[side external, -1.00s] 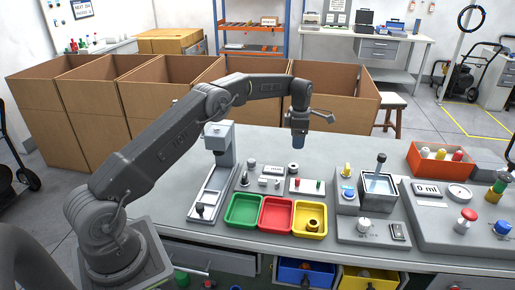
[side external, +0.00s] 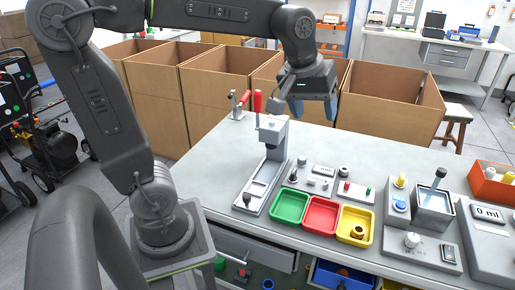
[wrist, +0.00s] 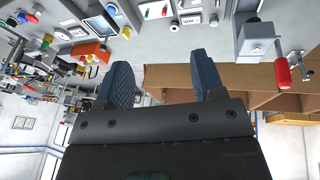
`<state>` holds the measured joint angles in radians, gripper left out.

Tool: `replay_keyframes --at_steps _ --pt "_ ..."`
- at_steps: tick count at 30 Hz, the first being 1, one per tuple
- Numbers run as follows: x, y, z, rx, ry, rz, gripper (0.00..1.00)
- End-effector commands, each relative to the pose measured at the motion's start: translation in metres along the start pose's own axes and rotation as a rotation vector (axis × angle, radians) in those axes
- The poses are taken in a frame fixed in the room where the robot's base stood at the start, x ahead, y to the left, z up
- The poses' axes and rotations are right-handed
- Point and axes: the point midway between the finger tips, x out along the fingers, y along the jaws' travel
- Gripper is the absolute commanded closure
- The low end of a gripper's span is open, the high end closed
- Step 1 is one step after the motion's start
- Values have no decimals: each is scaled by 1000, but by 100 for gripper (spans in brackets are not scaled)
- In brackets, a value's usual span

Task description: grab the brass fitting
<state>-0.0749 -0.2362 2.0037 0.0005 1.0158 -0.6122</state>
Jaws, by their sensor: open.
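The brass fitting (side external: 357,231) sits in the yellow tray (side external: 345,240), at the right end of a row of three trays on the workbench in the side external view. It looks like a short ring-topped piece. I cannot make it out in the wrist view. My gripper (side external: 315,110) is high above the back of the bench, well apart from the fitting, up and behind it. In the wrist view its two blue fingers (wrist: 165,75) stand wide apart with nothing between them.
A red tray (side external: 320,216) and green tray (side external: 290,206) adjoin the yellow one. A grey press stand (side external: 273,150) with a red handle rises left of them. Small gauges and parts lie behind the trays. A square basin (side external: 433,212) stands right. Cardboard boxes (side external: 215,100) line the back.

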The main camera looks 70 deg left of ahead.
Motion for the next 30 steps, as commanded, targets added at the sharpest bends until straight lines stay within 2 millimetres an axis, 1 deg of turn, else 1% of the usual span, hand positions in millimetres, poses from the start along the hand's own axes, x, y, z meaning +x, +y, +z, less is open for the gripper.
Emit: replay_keyframes --at_steps 1,3,6,9,12,15,18,27,30 --pt "-8 -11 23 102 20 18 38" --pt "-11 -24 49 242 42 36 38" --pt "-11 -42 81 419 72 54 38" --pt "-7 -56 105 552 98 65 38" --pt "-3 -65 118 637 115 71 39" --pt "-1 -69 124 675 121 72 48" --pt "0 -69 126 684 121 72 56" --pt "0 -69 125 680 120 71 56" --pt "-1 -66 121 668 110 71 56"
